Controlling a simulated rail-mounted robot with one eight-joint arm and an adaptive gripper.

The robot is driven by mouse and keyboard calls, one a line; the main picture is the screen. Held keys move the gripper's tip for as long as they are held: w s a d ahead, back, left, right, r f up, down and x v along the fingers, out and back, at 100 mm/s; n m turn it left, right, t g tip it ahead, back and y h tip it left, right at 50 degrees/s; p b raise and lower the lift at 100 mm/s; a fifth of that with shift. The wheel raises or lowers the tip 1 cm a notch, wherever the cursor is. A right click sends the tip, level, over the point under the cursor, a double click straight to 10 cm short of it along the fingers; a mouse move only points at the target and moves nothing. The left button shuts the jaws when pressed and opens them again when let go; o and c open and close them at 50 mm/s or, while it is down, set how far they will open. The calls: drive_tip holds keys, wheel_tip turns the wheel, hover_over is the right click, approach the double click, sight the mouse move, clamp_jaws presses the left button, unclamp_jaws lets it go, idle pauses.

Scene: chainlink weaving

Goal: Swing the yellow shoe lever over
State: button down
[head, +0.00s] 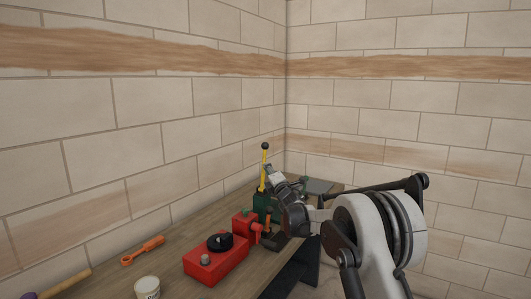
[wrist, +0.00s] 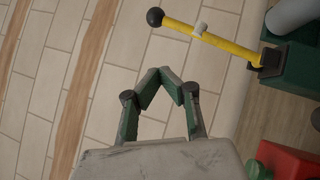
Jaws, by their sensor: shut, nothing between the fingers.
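The yellow shoe lever (head: 263,176) stands nearly upright in the head view, with a black ball knob on top and its foot at a green housing (head: 261,205). In the wrist view the lever (wrist: 225,44) runs slanting from its black knob at upper left to a dark pivot on the green housing (wrist: 293,70), with a small pale collar partway along. My gripper (wrist: 160,73) is shut and empty, its fingertips meeting below the lever in the picture, with a visible gap between. In the head view my fingers are too small to make out clearly.
A red block with a black knob (head: 217,258) stands on the wooden bench (head: 190,240). An orange tool (head: 143,250), a white cup (head: 147,288) and a purple-ended handle (head: 28,296) lie to the left. A brick wall corner rises behind the lever.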

drive_tip(key=w+d+p+x, duration=0.1)
drive_tip(key=d+p+x, duration=0.1)
drive_tip(key=x, duration=0.9)
drive_tip(key=shift+w+d+r+p, duration=0.15)
drive_tip(key=shift+w+r+p, duration=0.15)
drive_tip(key=shift+r+p, duration=0.15)
